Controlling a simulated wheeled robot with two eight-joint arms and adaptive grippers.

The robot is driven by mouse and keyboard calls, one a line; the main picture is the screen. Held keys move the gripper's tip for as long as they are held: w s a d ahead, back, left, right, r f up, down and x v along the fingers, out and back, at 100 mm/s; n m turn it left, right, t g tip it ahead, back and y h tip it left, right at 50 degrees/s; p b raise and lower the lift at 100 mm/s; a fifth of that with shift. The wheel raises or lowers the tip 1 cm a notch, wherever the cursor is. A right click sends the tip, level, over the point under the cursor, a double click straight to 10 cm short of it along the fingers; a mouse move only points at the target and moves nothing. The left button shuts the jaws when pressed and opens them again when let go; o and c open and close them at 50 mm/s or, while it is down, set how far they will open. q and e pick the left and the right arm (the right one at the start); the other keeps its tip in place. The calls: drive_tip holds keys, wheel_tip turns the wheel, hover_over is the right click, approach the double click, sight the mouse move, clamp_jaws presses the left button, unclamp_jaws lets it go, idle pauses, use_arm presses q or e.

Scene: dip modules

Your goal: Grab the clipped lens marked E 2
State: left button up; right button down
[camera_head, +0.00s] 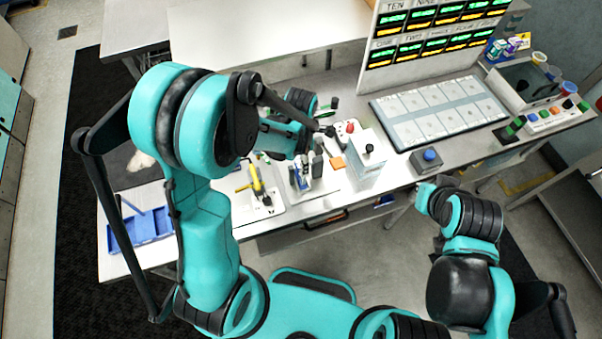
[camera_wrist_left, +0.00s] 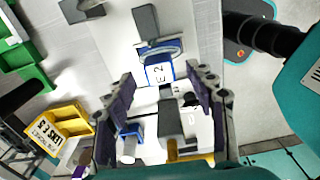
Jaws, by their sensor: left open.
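The clipped lens marked E 2 (camera_wrist_left: 160,73) shows in the left wrist view as a blue clip with a white label. A rounded, glassy blue-rimmed part lies just above the label. My left gripper (camera_wrist_left: 165,90) is open, with one finger on each side of the picture below and beside the lens. Nothing is between its fingertips that I can see it hold. In the head view my left arm reaches over the bench and largely hides the left gripper. My right arm's end (camera_head: 428,195) is off the bench's front edge; its fingers are not clear.
Grey blocks (camera_wrist_left: 170,118) stand near the lens. A yellow holder (camera_wrist_left: 60,125) and green bins (camera_wrist_left: 30,68) lie to the left in the wrist view. The head view shows a blue tray (camera_head: 150,226), a blue-button box (camera_head: 428,158) and a grid panel (camera_head: 440,112).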

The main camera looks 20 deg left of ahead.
sight(301, 181)
use_arm(q)
drive_tip(key=shift+f, duration=1.6)
clamp_jaws()
